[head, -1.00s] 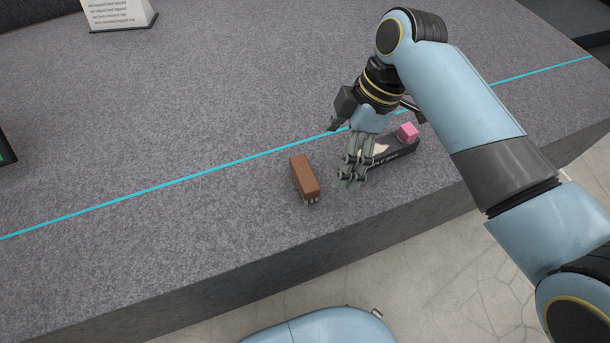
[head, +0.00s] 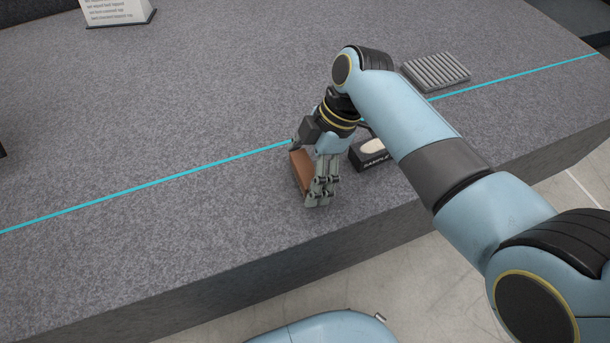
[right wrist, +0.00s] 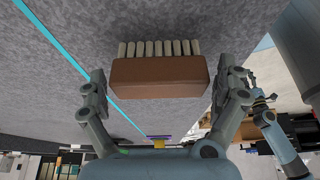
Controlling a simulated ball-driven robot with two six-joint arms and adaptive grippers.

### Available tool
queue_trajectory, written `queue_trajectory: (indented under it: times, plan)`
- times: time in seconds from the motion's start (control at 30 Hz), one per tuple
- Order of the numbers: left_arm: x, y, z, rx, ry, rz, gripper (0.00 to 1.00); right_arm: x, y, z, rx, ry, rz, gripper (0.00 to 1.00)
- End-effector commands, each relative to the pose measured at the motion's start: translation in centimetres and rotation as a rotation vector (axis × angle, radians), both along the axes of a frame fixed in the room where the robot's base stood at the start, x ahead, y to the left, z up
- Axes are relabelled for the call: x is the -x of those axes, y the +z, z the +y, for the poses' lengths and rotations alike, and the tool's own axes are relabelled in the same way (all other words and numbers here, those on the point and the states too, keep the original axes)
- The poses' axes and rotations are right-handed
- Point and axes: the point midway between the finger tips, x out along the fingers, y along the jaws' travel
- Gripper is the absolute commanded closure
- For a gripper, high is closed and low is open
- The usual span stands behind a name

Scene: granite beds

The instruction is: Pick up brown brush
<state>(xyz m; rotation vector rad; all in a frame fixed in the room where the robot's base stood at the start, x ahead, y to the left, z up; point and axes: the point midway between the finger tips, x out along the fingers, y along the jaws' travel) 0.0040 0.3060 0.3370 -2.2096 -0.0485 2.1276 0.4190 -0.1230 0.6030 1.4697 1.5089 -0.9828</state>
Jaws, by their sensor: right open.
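The brown brush (head: 299,172) lies on the grey granite bed, partly hidden behind my right gripper (head: 318,200) in the head view. In the right wrist view the brush (right wrist: 160,77) shows its brown block with a row of pale bristle tufts along one edge. My right gripper (right wrist: 163,88) is open, with one finger on each side of the brush and a visible gap at each finger. Whether the fingers touch the bed cannot be told. My left gripper is not in view.
A black box marked SAMPLE (head: 369,158) with a pale oval item stands just right of my gripper. A grey ribbed plate (head: 436,72) lies farther back right. A sign (head: 117,12) stands at the far left. A cyan line (head: 150,187) crosses the bed, and the front edge is near.

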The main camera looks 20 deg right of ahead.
Motion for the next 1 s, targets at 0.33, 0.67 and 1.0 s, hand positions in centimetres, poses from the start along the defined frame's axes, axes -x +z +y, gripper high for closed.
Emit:
queue_trajectory:
  times: [0.33, 0.67, 1.0]
  plan:
    - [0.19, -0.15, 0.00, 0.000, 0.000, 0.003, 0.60, -0.05, -0.41, 0.17, 0.001, 0.000, -0.001, 0.12]
    - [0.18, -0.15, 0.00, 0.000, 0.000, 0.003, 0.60, -0.04, -0.42, 0.15, 0.001, 0.000, -0.001, 0.45]
    - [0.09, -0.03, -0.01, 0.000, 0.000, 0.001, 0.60, -0.05, -0.19, 0.15, 0.001, -0.001, -0.002, 0.45]
